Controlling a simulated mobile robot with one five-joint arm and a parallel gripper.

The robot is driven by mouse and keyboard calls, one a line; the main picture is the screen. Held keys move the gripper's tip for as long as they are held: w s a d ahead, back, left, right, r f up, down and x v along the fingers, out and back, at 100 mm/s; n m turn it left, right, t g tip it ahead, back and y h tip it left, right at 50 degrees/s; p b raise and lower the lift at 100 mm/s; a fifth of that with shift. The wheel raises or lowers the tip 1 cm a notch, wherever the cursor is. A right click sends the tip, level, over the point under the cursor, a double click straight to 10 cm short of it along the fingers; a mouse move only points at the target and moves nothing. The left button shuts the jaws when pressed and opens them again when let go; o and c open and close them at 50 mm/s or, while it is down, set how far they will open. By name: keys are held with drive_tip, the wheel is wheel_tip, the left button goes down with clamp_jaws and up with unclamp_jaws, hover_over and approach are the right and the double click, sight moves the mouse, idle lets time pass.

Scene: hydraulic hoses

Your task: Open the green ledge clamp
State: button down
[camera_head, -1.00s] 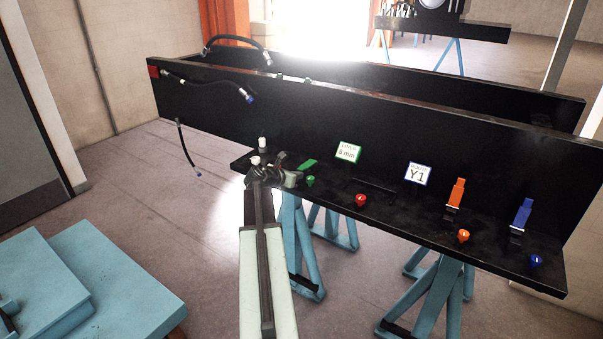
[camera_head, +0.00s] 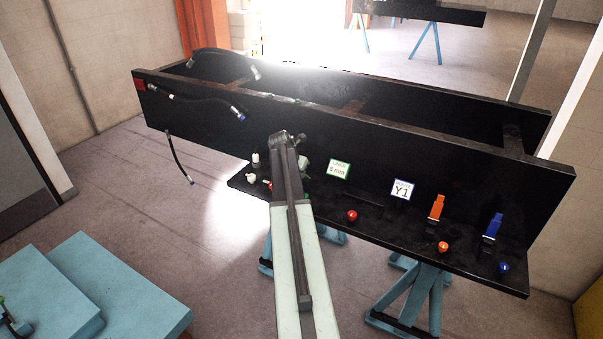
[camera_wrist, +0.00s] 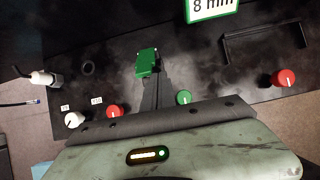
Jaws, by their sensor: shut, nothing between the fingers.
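The green ledge clamp's handle (camera_wrist: 147,62) shows in the wrist view, above a dark bar on the black ledge. I cannot tell how far it is raised. My gripper (camera_head: 288,138) is in front of the black back panel, above the ledge (camera_head: 400,240). It is shut and empty. In the wrist view its pale housing fills the bottom, and its fingertips are not clear. A green knob (camera_wrist: 184,97) sits just right of the clamp, close to the housing's edge.
Orange (camera_head: 437,207) and blue (camera_head: 493,226) clamp handles stand upright farther right on the ledge. Red knobs (camera_head: 351,215) and a black bar handle (camera_wrist: 264,42) are nearby. A white-capped fitting (camera_wrist: 45,77) is left. Hoses (camera_head: 195,104) hang on the panel's left end.

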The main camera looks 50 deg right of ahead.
drive_tip(key=d+r+p, duration=0.1)
drive_tip(key=w+d+r+p, duration=0.1)
drive_tip(key=d, duration=0.1)
drive_tip(key=d+r+p, duration=0.1)
drive_tip(key=shift+w+d+r, duration=0.15)
drive_tip(key=shift+w+r, duration=0.15)
drive_tip(key=d, duration=0.7)
drive_tip(key=shift+w+d+r, duration=0.15)
drive_tip(key=shift+w, duration=0.25)
drive_tip(key=shift+s+r, duration=0.1)
